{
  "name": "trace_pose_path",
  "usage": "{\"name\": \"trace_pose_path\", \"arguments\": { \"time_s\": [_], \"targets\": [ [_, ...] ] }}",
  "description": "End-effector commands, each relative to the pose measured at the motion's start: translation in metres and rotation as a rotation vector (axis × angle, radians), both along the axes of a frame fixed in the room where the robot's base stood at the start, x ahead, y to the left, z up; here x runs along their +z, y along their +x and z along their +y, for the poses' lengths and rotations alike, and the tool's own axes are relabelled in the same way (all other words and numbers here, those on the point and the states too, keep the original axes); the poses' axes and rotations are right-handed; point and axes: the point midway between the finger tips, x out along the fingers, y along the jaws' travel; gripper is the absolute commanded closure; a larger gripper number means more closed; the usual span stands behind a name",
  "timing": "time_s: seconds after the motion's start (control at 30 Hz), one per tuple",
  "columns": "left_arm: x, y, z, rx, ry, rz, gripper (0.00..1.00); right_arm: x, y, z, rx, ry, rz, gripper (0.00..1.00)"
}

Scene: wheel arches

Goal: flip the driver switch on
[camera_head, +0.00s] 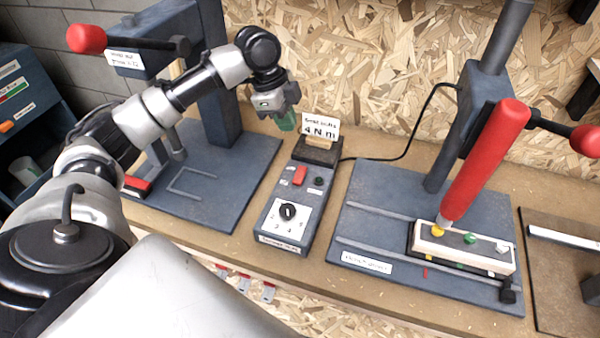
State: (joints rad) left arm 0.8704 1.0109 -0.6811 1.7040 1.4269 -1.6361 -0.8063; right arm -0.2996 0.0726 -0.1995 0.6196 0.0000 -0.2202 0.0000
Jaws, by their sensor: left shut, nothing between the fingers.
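The driver control box (270,225) stands on the bench in the middle of the view. A red switch (300,175) is on its upper face, with a small dark round part (319,181) to its right. I cannot tell the switch's position. My left gripper (287,122) is shut and empty. It hangs above and behind the box, left of the "4 N.m" card, and apart from the switch. My right gripper is not in view.
A numbered dial (288,211) is on the box, below the switch. A card (320,127) stands at its back. A press (215,150) is to the left. A red driver (487,160) on a stand is to the right, over a white block (463,252). A black cable runs behind.

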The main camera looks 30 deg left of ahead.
Motion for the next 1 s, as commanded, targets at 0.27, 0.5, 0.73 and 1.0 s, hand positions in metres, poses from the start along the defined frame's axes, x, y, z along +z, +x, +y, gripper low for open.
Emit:
{"name": "trace_pose_path", "arguments": {
  "time_s": [0.27,0.5,0.73,1.0],
  "targets": [
    [0.002,0.0,-0.001,0.0,0.001,-0.006,1.0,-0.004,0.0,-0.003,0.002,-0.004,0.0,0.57],
    [-0.004,0.0,-0.002,0.0,0.001,-0.004,1.0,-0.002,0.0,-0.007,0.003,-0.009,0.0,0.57],
    [-0.038,0.004,-0.012,-0.002,0.0,-0.001,1.0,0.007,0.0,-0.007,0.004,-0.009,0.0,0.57],
    [-0.093,0.011,-0.028,-0.001,-0.001,-0.001,1.0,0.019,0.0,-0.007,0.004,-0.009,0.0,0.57]
  ]
}}
